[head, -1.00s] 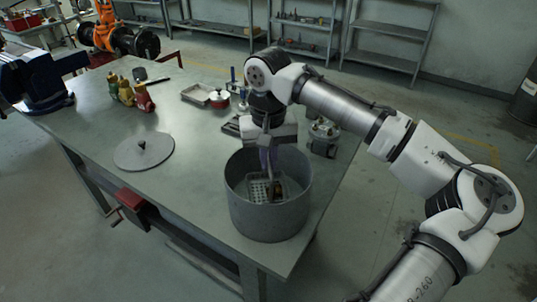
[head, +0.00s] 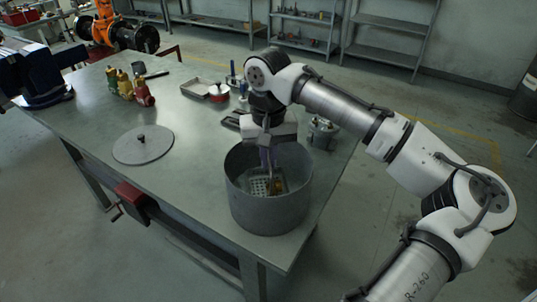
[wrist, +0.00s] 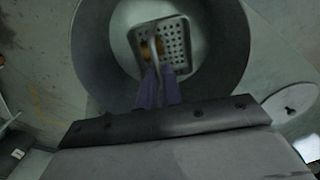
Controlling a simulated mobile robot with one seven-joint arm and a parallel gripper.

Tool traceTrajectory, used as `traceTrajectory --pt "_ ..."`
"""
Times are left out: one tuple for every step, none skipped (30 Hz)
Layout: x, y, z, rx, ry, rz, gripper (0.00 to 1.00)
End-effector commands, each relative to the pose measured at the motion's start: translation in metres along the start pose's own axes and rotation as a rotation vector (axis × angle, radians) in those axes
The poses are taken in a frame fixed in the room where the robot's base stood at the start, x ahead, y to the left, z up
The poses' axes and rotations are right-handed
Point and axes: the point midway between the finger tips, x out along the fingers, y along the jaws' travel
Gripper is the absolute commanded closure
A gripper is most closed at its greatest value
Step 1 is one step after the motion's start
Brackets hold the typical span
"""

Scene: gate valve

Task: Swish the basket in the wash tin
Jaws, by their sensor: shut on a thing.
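The wash tin (head: 268,208) is a grey round open tub near the right front corner of the workbench. The basket (head: 258,188) is a small perforated metal tray with a brass-coloured piece in it, down inside the tin. My gripper (head: 268,168) reaches down into the tin from above. In the wrist view, its purple fingers (wrist: 158,85) are shut on the basket's upright handle, and the basket (wrist: 172,42) sits within the tin's round wall (wrist: 92,50). The exact grip point and the basket's underside are hidden.
A round grey lid (head: 143,146) with a black knob lies left of the tin. Green, yellow and red bottle-like pieces (head: 143,92) stand farther back. The bench's left front is clear.

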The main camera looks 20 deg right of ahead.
Motion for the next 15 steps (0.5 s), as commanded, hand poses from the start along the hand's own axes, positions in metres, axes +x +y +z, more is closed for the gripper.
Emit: traceTrajectory --pt "0.0020 -0.0003 0.0000 -0.001 0.000 -0.001 1.00" --pt "0.0029 -0.0004 0.0000 -0.001 0.000 -0.001 1.00" --pt "0.0040 -0.0004 0.0001 -0.001 0.000 -0.001 1.00" --pt "0.0049 -0.0004 0.0001 -0.001 0.000 -0.001 1.00" --pt "0.0057 -0.0005 0.0001 -0.001 0.000 -0.001 1.00" --pt "0.0067 -0.0005 0.0001 -0.001 0.000 -0.001 1.00" --pt "0.0073 -0.0005 0.0002 -0.001 0.000 -0.001 1.00" --pt "0.0077 -0.0005 0.0002 0.000 0.000 -0.001 1.00" --pt "0.0079 -0.0004 0.0001 0.000 0.000 -0.001 1.00" --pt "0.0079 -0.0004 0.0001 0.000 0.000 -0.001 1.00" --pt "0.0076 -0.0004 0.0001 0.000 0.000 0.000 1.00" --pt "0.0070 -0.0004 0.0001 0.000 0.000 0.000 1.00" --pt "0.0065 -0.0004 0.0001 0.000 0.000 0.000 1.00" --pt "0.0058 -0.0004 0.0001 0.000 0.000 0.000 1.00" --pt "0.0048 -0.0003 0.0001 0.000 0.000 0.000 1.00"
